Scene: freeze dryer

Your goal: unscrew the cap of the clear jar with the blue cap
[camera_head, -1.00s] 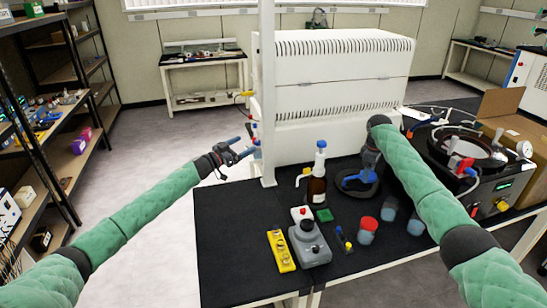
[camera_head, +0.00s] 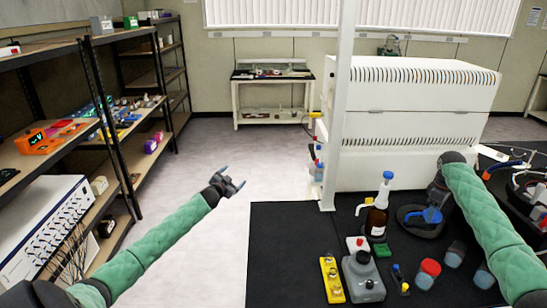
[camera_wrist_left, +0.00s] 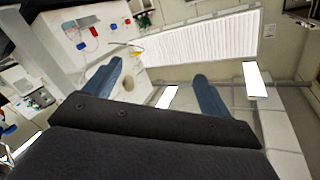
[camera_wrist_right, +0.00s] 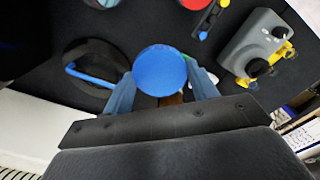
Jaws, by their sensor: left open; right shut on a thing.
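In the right wrist view, the blue cap (camera_wrist_right: 160,68) of the jar shows as a full round disc between the fingers of my right gripper (camera_wrist_right: 160,80), which is shut on the jar. The clear jar body is hidden beneath the cap. In the head view, my right gripper (camera_head: 432,212) is over the right part of the black table, in front of the white cabinet, its fingers hard to make out. My left gripper (camera_head: 230,182) is open and empty over the floor, left of the table and well apart from the jar. Its spread fingers also show in the left wrist view (camera_wrist_left: 155,88).
A brown bottle (camera_head: 376,222) with a blue top stands left of my right gripper. A grey mixer (camera_head: 362,278), yellow block (camera_head: 331,280) and red-capped jar (camera_head: 428,272) are near the front. A white post (camera_head: 336,120) rises at the table's back left. The table's front left is clear.

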